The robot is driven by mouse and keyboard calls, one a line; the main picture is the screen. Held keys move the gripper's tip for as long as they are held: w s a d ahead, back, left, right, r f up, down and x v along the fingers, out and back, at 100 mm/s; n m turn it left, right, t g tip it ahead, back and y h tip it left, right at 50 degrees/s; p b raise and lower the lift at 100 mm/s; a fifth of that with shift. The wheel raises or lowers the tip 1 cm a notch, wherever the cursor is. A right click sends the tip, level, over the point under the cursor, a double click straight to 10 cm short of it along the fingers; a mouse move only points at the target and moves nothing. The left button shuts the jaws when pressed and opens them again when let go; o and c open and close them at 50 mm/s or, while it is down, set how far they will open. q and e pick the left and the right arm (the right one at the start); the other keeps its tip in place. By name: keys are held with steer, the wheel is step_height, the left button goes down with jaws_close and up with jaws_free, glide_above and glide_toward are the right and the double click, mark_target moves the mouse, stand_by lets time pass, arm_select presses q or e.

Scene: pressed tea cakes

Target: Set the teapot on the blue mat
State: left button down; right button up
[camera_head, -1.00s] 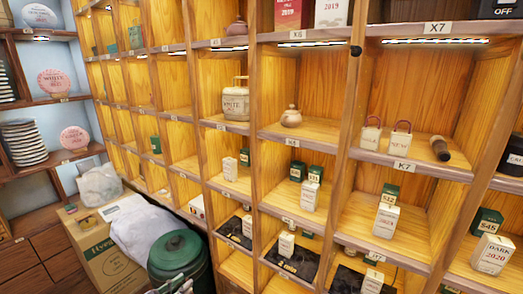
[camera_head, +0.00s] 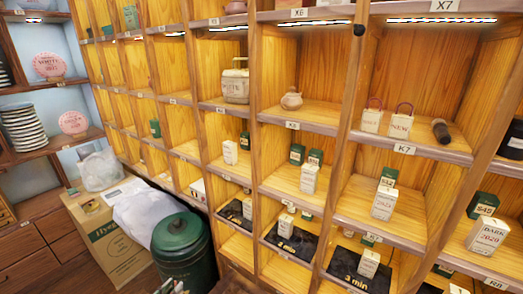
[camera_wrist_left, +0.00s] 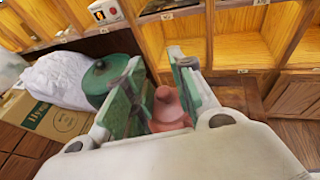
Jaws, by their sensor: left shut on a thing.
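A reddish-brown teapot (camera_wrist_left: 172,110) sits between the green-padded fingers of my left gripper (camera_wrist_left: 158,88) in the left wrist view. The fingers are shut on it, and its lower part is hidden. In the head view only a small bit of my left gripper (camera_head: 172,287) shows at the bottom edge, in front of the green bin. I cannot make out a blue mat; dark mats (camera_head: 291,243) lie in the low shelf compartments. My right gripper is not in view.
A wooden shelf wall with many compartments holds small tea boxes (camera_head: 383,202) and a wicker-like basket (camera_head: 235,87). A green lidded bin (camera_head: 182,250), a cardboard box (camera_head: 110,240) and a white bag (camera_head: 147,215) stand low at the left. Several compartments are empty.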

arm_select(q)
steer(key=shift+s+a+f, duration=0.1)
steer(key=shift+s+f, duration=0.05)
steer(key=shift+f, duration=0.1)
steer(key=shift+d+n, duration=0.3)
steer(key=shift+d, duration=1.05)
steer(key=w+d+r+n+y, duration=0.1)
steer(key=d+r+y, duration=0.1)
steer(key=d, duration=0.7)
steer(key=w+d+r+n+y, duration=0.1)
steer(key=d+r, duration=0.3)
steer(key=d, duration=0.6)
steer(key=shift+d+n+t+y, duration=0.25)
steer(key=shift+n+t+y, duration=0.05)
steer(key=shift+y, duration=0.2)
steer(key=shift+d+r, duration=0.1)
steer(key=shift+r, duration=0.05)
steer(key=a, duration=1.5)
